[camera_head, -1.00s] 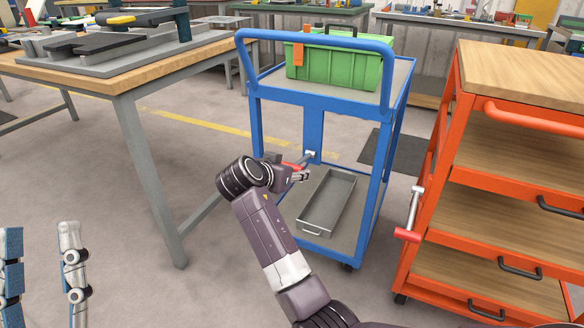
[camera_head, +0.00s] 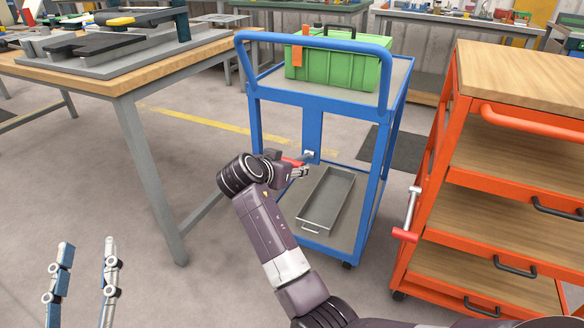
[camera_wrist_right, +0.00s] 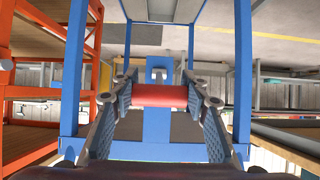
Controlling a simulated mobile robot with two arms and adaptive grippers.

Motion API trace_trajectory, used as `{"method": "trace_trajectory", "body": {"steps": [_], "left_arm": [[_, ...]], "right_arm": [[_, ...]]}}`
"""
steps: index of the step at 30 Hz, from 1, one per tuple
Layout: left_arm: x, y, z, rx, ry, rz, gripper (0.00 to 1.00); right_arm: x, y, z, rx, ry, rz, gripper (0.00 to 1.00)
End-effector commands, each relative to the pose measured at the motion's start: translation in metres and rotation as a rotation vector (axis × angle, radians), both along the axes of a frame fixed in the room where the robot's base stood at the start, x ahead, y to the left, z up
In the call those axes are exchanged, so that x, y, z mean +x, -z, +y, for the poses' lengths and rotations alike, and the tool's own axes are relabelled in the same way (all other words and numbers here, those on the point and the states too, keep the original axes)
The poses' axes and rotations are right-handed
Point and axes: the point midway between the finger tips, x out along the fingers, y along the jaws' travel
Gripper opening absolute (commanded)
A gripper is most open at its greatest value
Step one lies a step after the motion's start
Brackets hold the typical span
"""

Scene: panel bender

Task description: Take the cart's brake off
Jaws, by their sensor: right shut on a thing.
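The blue cart (camera_head: 313,42) stands in the middle of the head view. Its brake lever has a red handle (camera_wrist_right: 160,96) and a grey pivot (camera_head: 309,155) on the cart's blue upright panel. My right gripper (camera_head: 296,169) is shut on the red handle, beside the panel; in the wrist view the handle lies crosswise between the two fingers. In the head view the gripper hides most of the handle. My left gripper (camera_head: 84,270) is at the bottom left, open and empty, with its fingers apart, far from the cart.
A green toolbox (camera_head: 335,64) sits on the cart's top and a grey tray (camera_head: 327,197) on its lower shelf. An orange cart (camera_head: 450,240) with its own red-handled lever (camera_head: 405,235) stands close on the right. A workbench (camera_head: 125,90) is on the left.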

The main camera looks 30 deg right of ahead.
Motion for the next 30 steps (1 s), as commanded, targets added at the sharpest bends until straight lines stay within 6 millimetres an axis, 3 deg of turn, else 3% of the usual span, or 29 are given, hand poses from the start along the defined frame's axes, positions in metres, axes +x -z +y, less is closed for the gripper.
{"method": "trace_trajectory", "body": {"steps": [3,4,9,20,30], "left_arm": [[0.000,0.000,0.000,0.000,0.000,0.000,0.40],[0.000,-0.001,0.000,0.000,0.000,-0.001,0.40],[0.000,-0.001,0.000,0.000,0.000,-0.001,0.40],[0.000,0.000,0.000,0.000,0.001,-0.001,0.40],[0.000,0.000,0.000,0.000,0.000,-0.001,0.40]], "right_arm": [[0.002,-0.008,0.000,-0.008,-0.003,-0.016,0.00],[0.002,-0.008,0.000,-0.008,-0.003,-0.016,0.44],[0.002,-0.005,0.000,-0.005,-0.002,-0.010,0.61],[0.001,-0.009,0.000,-0.001,0.000,-0.007,0.61],[0.002,-0.070,0.000,-0.001,-0.001,-0.010,0.61]]}}
